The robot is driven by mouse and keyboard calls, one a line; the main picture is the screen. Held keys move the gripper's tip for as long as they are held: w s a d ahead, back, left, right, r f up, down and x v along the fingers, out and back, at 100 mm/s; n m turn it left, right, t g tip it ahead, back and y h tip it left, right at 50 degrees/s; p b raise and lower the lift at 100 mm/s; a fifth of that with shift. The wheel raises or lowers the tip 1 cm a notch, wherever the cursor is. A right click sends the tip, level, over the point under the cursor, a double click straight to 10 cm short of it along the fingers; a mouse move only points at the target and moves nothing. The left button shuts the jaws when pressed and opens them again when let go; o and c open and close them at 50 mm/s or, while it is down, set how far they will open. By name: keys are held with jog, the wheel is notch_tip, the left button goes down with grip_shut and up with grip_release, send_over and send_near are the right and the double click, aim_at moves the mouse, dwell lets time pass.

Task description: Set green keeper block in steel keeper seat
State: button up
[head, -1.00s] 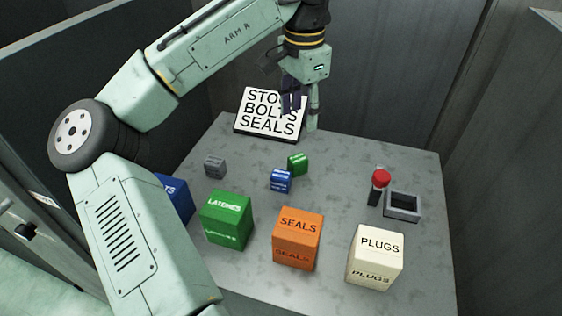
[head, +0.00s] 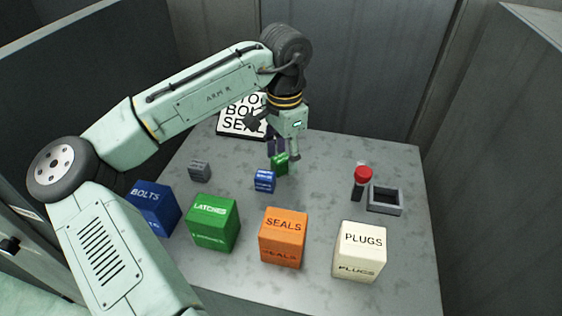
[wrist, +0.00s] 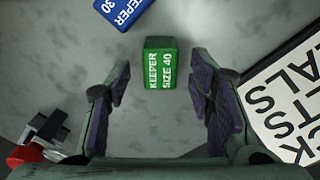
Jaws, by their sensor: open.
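The green keeper block (head: 279,163), marked KEEPER SIZE 40 in the wrist view (wrist: 160,64), rests on the grey table. My gripper (head: 284,158) is above it, pointing down. In the wrist view my gripper (wrist: 160,75) is open, with one dark finger pad on each side of the block and a gap on both sides. In the head view the fingers partly cover the block. The steel keeper seat (head: 385,210), a grey rectangular frame with an open dark middle, is on the right of the table and looks empty.
A blue keeper block (head: 264,181) sits close to the green one. A grey block (head: 200,171) lies farther left. A red-topped post (head: 362,178) stands beside the seat. BOLTS, LATCHES (head: 212,222), SEALS and PLUGS (head: 360,251) boxes line the front. A sign (head: 240,118) stands behind.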

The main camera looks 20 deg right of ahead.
jog(key=shift+c, duration=0.4)
grip_shut()
